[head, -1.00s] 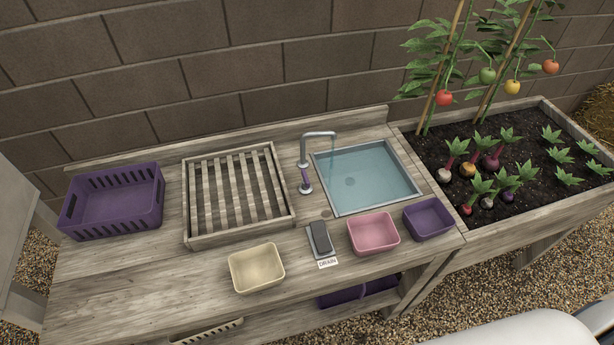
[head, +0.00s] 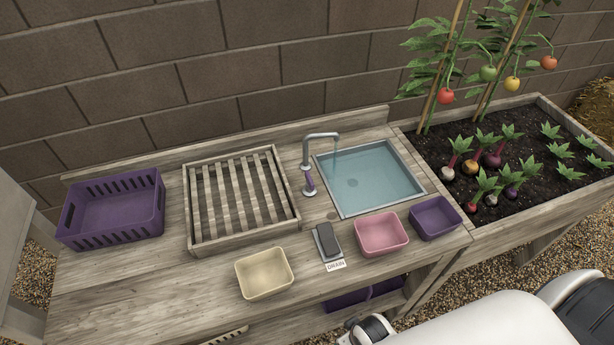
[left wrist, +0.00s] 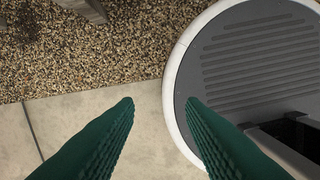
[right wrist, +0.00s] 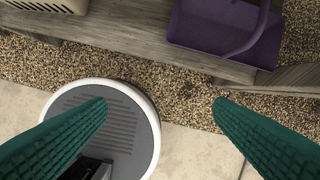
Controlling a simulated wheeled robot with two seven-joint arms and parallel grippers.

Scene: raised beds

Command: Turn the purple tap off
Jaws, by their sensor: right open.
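The tap (head: 324,136) is a grey metal gooseneck with a purple lever (head: 309,181) on its post. It stands at the left edge of the sink (head: 346,213) in the head view. A thin stream of water appears to fall from its spout into the water-filled basin. Neither gripper's fingers show in the head view. My left gripper (left wrist: 159,103) has green fingers apart with nothing between them, above paving and my base. My right gripper (right wrist: 159,103) is open wide and empty, over the gravel in front of the bench, away from the tap.
Left of the tap are a slatted rack (head: 191,216) and a purple basket (head: 112,208). In front are a cream tub (head: 264,273), a drain pedal (head: 328,242), a pink tub (head: 381,234) and a purple tub (head: 435,218). A planted bed (head: 536,203) is at right.

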